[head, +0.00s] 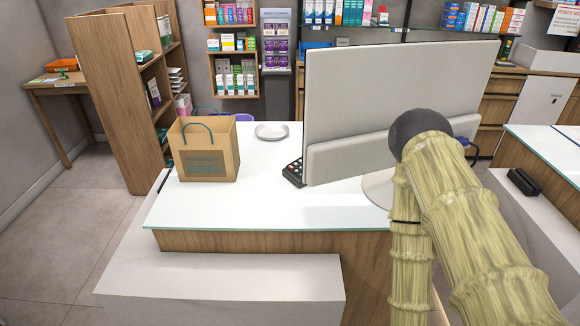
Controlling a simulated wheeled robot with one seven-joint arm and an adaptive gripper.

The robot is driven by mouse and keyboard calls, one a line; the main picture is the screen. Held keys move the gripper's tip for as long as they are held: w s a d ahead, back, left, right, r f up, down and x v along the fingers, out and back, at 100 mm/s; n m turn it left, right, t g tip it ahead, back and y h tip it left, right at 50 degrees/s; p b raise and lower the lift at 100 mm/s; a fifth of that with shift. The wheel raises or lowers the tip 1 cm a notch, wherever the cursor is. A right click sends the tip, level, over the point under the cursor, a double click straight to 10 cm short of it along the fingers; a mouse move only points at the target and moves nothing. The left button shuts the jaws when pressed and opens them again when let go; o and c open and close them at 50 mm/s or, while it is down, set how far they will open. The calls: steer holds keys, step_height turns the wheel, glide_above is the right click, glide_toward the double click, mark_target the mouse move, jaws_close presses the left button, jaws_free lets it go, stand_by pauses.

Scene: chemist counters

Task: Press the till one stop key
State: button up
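A dark keypad (293,173) lies on the white counter top (240,209) at the lower left edge of the large grey monitor. Only its left part shows; the monitor hides the rest. Small keys and a bit of red can be made out, but I cannot tell which key is the stop key. My arm, pale and bamboo-textured with a dark round joint, rises at the right in front of the monitor. My gripper is not visible, so its distance from the keypad cannot be seen.
The monitor (390,95) stands on a round base and blocks the view behind it. A brown paper bag (207,152) and a pale dish (271,131) stand on the counter. The counter's front left is clear. A second counter (550,152) is at right.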

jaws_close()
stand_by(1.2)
